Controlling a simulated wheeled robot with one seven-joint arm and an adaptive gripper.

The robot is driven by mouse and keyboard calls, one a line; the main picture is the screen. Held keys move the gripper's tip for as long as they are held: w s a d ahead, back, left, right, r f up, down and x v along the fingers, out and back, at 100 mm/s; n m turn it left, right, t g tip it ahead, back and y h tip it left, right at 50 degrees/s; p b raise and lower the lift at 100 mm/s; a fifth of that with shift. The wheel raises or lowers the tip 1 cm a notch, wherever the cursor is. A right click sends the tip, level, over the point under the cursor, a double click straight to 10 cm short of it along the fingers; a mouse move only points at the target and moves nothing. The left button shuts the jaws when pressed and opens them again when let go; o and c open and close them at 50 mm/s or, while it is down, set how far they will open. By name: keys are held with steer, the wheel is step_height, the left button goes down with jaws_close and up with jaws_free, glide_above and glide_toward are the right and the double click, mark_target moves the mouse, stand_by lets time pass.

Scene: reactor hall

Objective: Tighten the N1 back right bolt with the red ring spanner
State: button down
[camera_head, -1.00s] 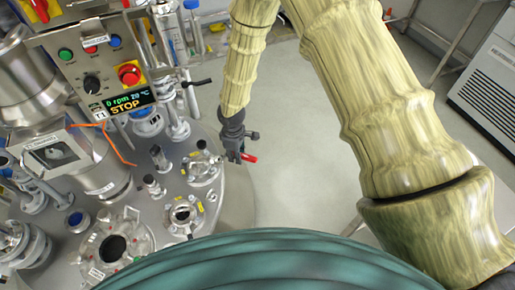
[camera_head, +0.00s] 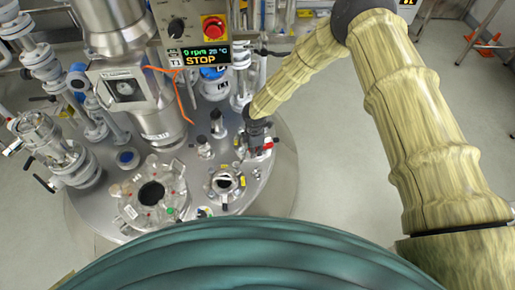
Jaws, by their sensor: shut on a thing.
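My gripper (camera_head: 257,143) is shut on the red ring spanner (camera_head: 268,146), of which only a small red part shows beside the jaws. The gripper is at the right side of the round steel reactor lid (camera_head: 190,152), over or close to a nozzle that it and the arm largely cover. The spanner's ring end is hidden, so I cannot tell whether it touches a bolt. Other flanged nozzles on the lid include an open one (camera_head: 226,183) nearer me and a larger one (camera_head: 150,194) to its left. Nozzle labels and the N1 back right bolt cannot be made out.
A control box with a red stop button (camera_head: 213,28) and a display (camera_head: 203,56) reading STOP stands behind the lid. An orange cable (camera_head: 178,95) hangs near a sight-glass housing (camera_head: 124,88). The floor (camera_head: 345,150) right of the lid is clear.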

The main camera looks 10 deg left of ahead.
steer(key=s+f+m, duration=0.1)
steer(key=m, duration=0.1)
steer(key=s+f+m+p, duration=0.1)
steer(key=s+m, duration=0.1)
steer(key=shift+d+f, duration=0.2)
steer(key=shift+d, duration=0.15)
steer(key=s+m+p, duration=0.1)
steer(key=s+m, duration=0.1)
steer(key=shift+m, duration=0.4)
steer(key=s+a+m+b, duration=0.1)
steer(key=s+m+b, duration=0.1)
steer(key=m+b, duration=0.1)
steer(key=s+a+m+b, duration=0.2)
steer(key=m+b, duration=0.2)
steer(key=s+a+m+b, duration=0.2)
steer(key=m+b, duration=0.2)
steer(key=shift+f, duration=0.35)
steer(key=shift+s+r+m, duration=0.1)
steer(key=shift+r+m, duration=0.2)
steer(key=shift+n, duration=0.6)
steer(key=r+p, duration=0.2)
steer(key=d+r+p, duration=0.1)
steer(key=r+p, duration=0.1)
steer(key=shift+r, duration=0.2)
